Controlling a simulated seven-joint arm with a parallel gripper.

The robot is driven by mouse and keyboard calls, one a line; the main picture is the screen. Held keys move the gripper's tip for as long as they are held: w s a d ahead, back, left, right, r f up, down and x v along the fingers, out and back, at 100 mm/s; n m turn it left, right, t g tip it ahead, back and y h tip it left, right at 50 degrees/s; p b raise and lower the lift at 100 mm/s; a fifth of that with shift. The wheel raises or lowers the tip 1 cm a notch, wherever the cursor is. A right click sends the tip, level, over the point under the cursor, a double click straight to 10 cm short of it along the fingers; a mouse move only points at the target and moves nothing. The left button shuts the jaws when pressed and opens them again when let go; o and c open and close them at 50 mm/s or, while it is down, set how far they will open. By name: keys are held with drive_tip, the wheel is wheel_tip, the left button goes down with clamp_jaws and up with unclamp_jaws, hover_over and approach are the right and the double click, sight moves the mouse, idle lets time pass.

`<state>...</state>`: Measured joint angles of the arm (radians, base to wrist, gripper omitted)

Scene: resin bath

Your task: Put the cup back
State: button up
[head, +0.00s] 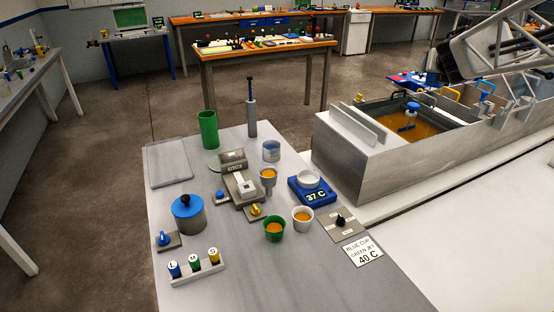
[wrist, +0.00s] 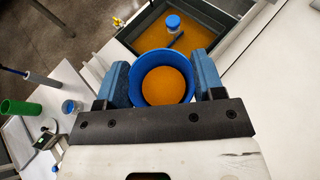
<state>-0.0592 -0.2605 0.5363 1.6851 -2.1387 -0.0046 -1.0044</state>
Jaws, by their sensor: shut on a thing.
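In the wrist view my gripper (wrist: 163,76) is shut on a blue cup (wrist: 161,103), with one finger on each side of its wall. The cup holds orange liquid, and I look down into its mouth. The cup is not visible in the head view, where part of my arm shows at the upper right. The bath (head: 350,165) has grey walls and orange liquid inside. In the wrist view the bath (wrist: 118,58) lies just beyond the held cup.
On the bench stand a green cup (head: 273,235), a white cup (head: 300,224), a blue unit (head: 305,196) reading 37 C, a lidded pot (head: 188,218) and a tall green cylinder (head: 208,130). A blue-topped object (head: 411,108) sits in the bath.

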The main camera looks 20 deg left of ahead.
drive_tip(key=shift+s+d+r, duration=0.15)
drive_tip(key=shift+s+r, duration=0.15)
drive_tip(key=shift+r, duration=0.15)
drive_tip(key=s+a+f+n+g+y, duration=0.1)
drive_tip(key=s+a+f+n+y, duration=0.1)
drive_tip(key=s+a+f, duration=0.4)
drive_tip(key=s+a+f+n+g+y, duration=0.1)
drive_tip(key=s+a+f+n+y, duration=0.15)
drive_tip(key=s+a, duration=0.55)
drive_tip(key=s+a+f+n+g+y, duration=0.1)
drive_tip(key=s+a+f+n+y, duration=0.25)
drive_tip(key=s+a, duration=0.4)
drive_tip(key=s+a+f+n+g+y, duration=0.1)
drive_tip(key=s+a+f, duration=0.3)
drive_tip(key=s+f, duration=0.7)
drive_tip(key=s+a+f+n+g+y, duration=0.2)
drive_tip(key=s+f, duration=0.9)
drive_tip(key=s, duration=0.7)
drive_tip(key=shift+a+f+n+g, duration=0.15)
drive_tip(key=shift+a+n+g, duration=0.75)
drive_tip(key=shift+a+g, duration=0.25)
drive_tip(key=shift+w, duration=0.1)
drive_tip(key=shift+y, duration=0.3)
drive_tip(key=w+a, duration=0.3)
drive_tip(key=w+a+f, duration=0.1)
drive_tip(key=w+a, duration=0.6)
drive_tip(key=a, duration=0.1)
drive_tip(key=shift+w+f, duration=0.2)
drive_tip(key=shift+w, duration=0.05)
